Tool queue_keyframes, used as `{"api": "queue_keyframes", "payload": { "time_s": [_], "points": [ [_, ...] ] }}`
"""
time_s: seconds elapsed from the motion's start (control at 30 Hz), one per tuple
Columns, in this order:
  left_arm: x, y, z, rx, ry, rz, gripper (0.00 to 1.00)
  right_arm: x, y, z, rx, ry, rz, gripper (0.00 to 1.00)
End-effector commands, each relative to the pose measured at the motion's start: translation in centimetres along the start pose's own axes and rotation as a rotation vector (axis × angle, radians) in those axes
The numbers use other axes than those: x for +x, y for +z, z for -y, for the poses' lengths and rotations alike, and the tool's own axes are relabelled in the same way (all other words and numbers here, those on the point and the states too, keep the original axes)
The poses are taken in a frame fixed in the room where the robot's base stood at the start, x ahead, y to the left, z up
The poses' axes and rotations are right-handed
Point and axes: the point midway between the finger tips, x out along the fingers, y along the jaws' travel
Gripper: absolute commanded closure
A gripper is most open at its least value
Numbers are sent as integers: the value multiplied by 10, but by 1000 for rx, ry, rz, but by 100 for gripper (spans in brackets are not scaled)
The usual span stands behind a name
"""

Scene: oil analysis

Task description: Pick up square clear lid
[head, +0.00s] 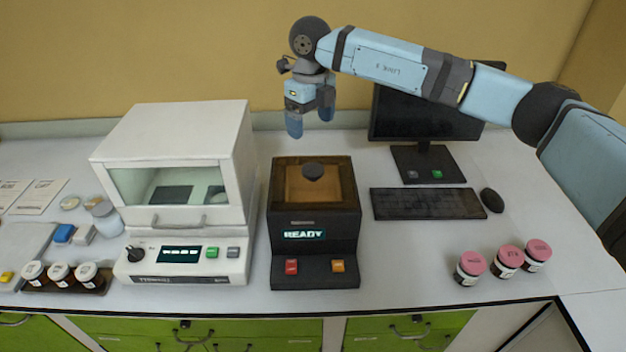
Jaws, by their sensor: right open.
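The square clear lid (292,184) looks like the see-through brownish panel on top of the black device (315,235), whose display reads READY. A round dark knob (313,171) sits near the middle of the lid. My right gripper (310,126) hangs above and behind the device, fingers pointing down, apart from the lid and holding nothing. Its two blue fingers are spread open. My left gripper does not show.
A white instrument (170,232) with a glass front stands left of the device. A monitor (425,118), keyboard (425,203) and mouse (491,200) are at the right. Pink-capped jars (506,261) stand front right; white-capped jars (62,274) front left.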

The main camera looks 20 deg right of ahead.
Motion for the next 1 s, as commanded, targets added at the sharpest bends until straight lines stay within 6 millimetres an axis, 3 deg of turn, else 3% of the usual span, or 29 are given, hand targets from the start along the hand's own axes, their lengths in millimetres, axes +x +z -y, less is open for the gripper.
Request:
{"api": "queue_keyframes", "payload": {
  "time_s": [0.33,0.63,1.0],
  "points": [
    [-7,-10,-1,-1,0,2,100,62,-1,1,2,-3,-6,14],
    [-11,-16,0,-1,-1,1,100,87,-3,1,0,-1,-4,14],
    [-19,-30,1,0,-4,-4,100,132,-7,1,1,-2,-3,14]
  ]
}}
